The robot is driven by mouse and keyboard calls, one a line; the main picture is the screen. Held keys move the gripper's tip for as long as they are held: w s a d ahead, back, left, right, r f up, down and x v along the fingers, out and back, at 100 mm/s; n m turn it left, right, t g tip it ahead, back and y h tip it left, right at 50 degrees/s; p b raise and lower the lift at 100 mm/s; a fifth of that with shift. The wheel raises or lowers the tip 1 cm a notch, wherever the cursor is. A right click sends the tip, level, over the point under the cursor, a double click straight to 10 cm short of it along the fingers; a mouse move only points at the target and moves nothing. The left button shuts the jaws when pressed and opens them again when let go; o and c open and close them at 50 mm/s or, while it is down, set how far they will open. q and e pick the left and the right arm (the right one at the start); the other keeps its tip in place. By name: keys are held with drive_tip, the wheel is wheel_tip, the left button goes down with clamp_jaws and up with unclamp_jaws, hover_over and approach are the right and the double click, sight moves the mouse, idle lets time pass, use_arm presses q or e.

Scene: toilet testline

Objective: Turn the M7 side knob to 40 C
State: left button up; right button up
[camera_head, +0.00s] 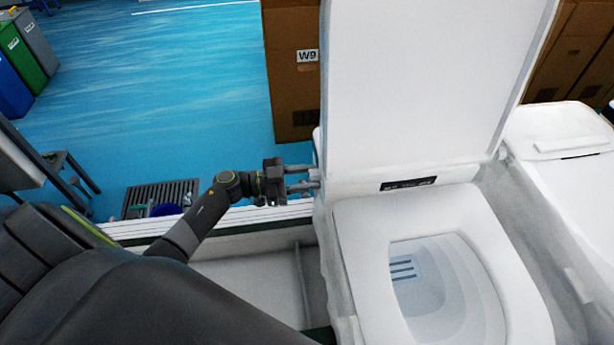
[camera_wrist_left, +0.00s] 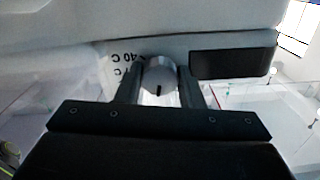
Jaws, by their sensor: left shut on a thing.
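The toilet (camera_head: 350,215) stands with its lid up, its left side facing my left arm. My left gripper (camera_head: 312,180) reaches in from the left and touches that side near the lid hinge. In the left wrist view, the side knob (camera_wrist_left: 158,76) is a round grey knob with a short dark mark on its face, pointing down in the picture. My left gripper's two fingers (camera_wrist_left: 160,88) are shut on it, one on each side. A printed "40 C" label (camera_wrist_left: 128,57) shows left of the knob, with another label below it partly hidden by a finger. My right gripper is not in view.
A dark panel (camera_wrist_left: 232,63) sits right of the knob. A cardboard box (camera_head: 292,80) marked W9 stands behind the toilet. A second white toilet (camera_head: 565,180) is close on the right. Blue floor (camera_head: 170,90) is open at the back left.

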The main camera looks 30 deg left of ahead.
use_arm(q)
drive_tip(key=shift+m, duration=0.3)
drive_tip(key=shift+m+b, duration=8.75)
drive_tip(key=shift+m, duration=2.85)
drive_tip(key=o, duration=1)
drive_tip(key=shift+a+r, duration=0.1)
